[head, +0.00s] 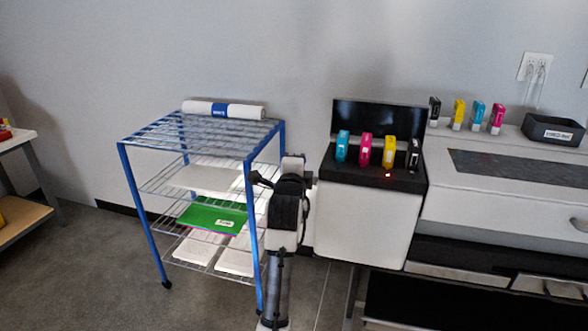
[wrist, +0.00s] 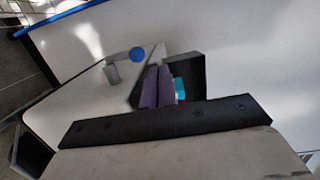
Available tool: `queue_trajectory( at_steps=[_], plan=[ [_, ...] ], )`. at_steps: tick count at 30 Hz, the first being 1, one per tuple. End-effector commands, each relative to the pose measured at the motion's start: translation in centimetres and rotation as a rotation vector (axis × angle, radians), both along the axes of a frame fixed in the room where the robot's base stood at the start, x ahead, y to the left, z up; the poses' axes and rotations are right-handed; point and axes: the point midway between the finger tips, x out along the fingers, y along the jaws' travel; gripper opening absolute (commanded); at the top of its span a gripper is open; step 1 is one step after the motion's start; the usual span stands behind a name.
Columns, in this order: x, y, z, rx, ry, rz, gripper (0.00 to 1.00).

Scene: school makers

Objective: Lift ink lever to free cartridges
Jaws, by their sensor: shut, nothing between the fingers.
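The white ink unit (head: 360,220) stands in the middle of the head view with its black lid (head: 378,116) raised. Cyan (head: 342,145), magenta (head: 364,150), yellow (head: 389,151) and black (head: 413,155) cartridges stand upright in its dark top. A small red mark (head: 388,175) shows on the front of that top; I cannot make out a lever for certain. My gripper (wrist: 155,76) is shut and empty in the wrist view, with part of the cyan cartridge (wrist: 180,89) just beyond its right side. Whether they touch I cannot tell.
A blue wire cart (head: 190,135) stands left of the unit, behind my arm, with a paper roll (head: 222,110) on top. Spare cartridges (head: 458,114) and a black bin (head: 553,130) rest on the wide printer (head: 500,205) at right. Open floor (head: 95,260) lies left.

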Motion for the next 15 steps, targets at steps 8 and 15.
queue_trajectory(
  at_steps=[8, 15],
  plan=[
    [-5.0, 0.8, 3.1, 0.001, -0.006, 0.003, 0.00],
    [-6.8, 1.0, 4.5, 0.000, -0.003, 0.001, 0.00]
  ],
)
